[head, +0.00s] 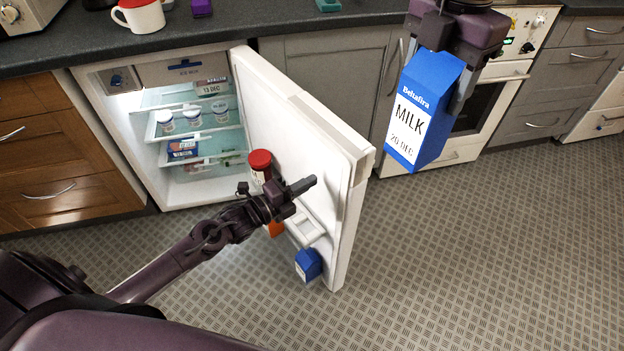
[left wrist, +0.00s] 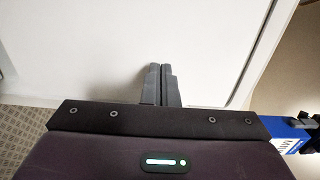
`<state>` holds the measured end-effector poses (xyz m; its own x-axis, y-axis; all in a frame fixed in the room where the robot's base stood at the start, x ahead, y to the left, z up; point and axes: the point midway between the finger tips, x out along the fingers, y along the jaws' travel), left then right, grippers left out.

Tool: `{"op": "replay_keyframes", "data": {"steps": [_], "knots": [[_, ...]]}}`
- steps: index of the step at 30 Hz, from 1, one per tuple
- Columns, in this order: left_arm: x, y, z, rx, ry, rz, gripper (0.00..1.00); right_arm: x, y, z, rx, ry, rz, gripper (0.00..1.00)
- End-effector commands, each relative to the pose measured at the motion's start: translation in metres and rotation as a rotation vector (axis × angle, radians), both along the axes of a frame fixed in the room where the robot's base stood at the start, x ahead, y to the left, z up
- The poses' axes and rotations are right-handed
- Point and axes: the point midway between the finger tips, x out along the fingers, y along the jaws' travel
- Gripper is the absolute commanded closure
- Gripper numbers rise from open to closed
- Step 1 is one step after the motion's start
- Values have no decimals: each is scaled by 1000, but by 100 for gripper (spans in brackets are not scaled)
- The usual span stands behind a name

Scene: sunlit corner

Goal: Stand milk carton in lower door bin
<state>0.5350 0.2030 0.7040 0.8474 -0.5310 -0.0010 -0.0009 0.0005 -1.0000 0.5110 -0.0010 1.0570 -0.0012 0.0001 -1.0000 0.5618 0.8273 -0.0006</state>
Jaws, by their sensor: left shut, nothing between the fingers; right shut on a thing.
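The blue milk carton (head: 420,110) with a white MILK label hangs slightly tilted in the air, right of the open fridge door (head: 335,150). My right gripper (head: 440,72) is shut on its upper part. A blue carton with lettering also shows at the right edge of the left wrist view (left wrist: 290,133). My left gripper (head: 308,185) is shut and empty in front of the door's inner side; its closed fingers show against a white panel in the left wrist view (left wrist: 160,84). A white door bin rim (head: 306,230) sits low on the door, partly hidden by my left arm.
An orange item (head: 275,228) and a small blue carton (head: 308,264) are low at the door. The fridge shelves (head: 205,133) hold tubs and packs. The floor at right is clear.

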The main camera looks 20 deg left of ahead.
Motion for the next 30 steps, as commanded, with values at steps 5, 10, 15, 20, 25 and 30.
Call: {"op": "replay_keyframes", "data": {"steps": [5, 10, 15, 20, 25, 30], "knots": [[13, -8, 0, -1, 0, 0, 100, 0, 0, 2, 2, -3, -1, 100], [16, -10, 0, 0, 1, 0, 100, 0, 0, 2, 2, -3, -1, 100], [15, -10, 0, 0, 1, 0, 100, 0, 0, 1, 2, -3, -1, 100], [22, -14, -1, -3, -3, 17, 100, 0, 0, -2, 1, -2, -1, 100], [48, -35, -2, -4, -5, 93, 100, 0, 0, -12, 2, -3, -1, 100], [63, -46, 0, -1, 0, 136, 100, 0, 0, -15, 2, -3, 0, 100]]}}
